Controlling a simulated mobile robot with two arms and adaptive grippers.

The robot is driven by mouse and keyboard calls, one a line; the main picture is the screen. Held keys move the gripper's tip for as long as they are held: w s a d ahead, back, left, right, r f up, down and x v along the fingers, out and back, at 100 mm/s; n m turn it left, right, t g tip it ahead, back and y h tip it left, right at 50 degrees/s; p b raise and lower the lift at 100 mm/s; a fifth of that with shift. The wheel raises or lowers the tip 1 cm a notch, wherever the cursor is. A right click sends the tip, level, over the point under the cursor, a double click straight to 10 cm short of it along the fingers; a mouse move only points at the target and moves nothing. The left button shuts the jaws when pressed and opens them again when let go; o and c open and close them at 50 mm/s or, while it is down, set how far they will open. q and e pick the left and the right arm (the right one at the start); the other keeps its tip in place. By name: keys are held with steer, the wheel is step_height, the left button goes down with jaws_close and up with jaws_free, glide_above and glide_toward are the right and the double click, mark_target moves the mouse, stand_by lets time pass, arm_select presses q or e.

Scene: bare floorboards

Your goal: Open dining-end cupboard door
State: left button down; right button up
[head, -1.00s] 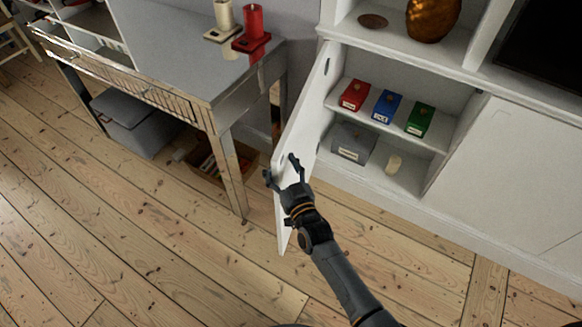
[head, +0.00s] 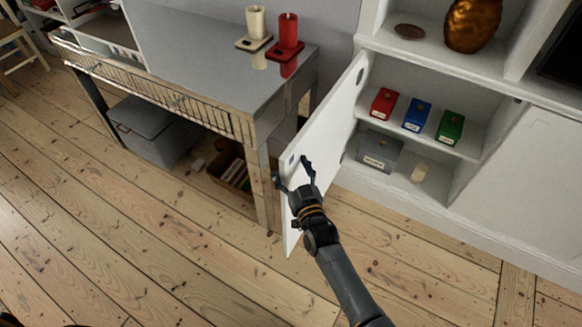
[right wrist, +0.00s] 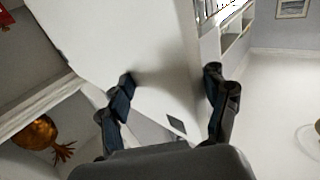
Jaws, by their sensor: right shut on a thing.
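The white cupboard door (head: 330,120) stands wide open, swung out from the white cabinet towards the table on the left. My right gripper (head: 293,172) is shut on the door near its free edge, with a finger to either side. In the right wrist view the white door panel (right wrist: 120,40) runs between the fingers of my right gripper (right wrist: 170,92). The open cupboard (head: 465,180) shows a shelf with a red box (head: 383,102), a blue box (head: 417,114) and a green box (head: 450,127). My left gripper is not in view.
A grey-topped table (head: 190,60) stands close to the left of the door, with a cream candle (head: 256,22) and a red candle (head: 288,30) on it. A grey bin (head: 150,130) and a basket (head: 232,168) sit beneath. Floorboards in front are clear.

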steer(key=shift+w+d+r, duration=0.2)
steer(key=shift+w+r, duration=0.05)
steer(key=shift+r, duration=0.15)
steer(key=o, duration=1)
steer(key=shift+w+f, duration=0.1)
steer(key=shift+c, duration=1.2)
steer(key=shift+s+d, duration=0.15)
steer(key=shift+s, duration=0.1)
steer(key=shift+c, duration=0.3)
steer(key=v, duration=1.1)
steer(key=shift+s+f, duration=0.2)
steer(key=shift+s, duration=0.25)
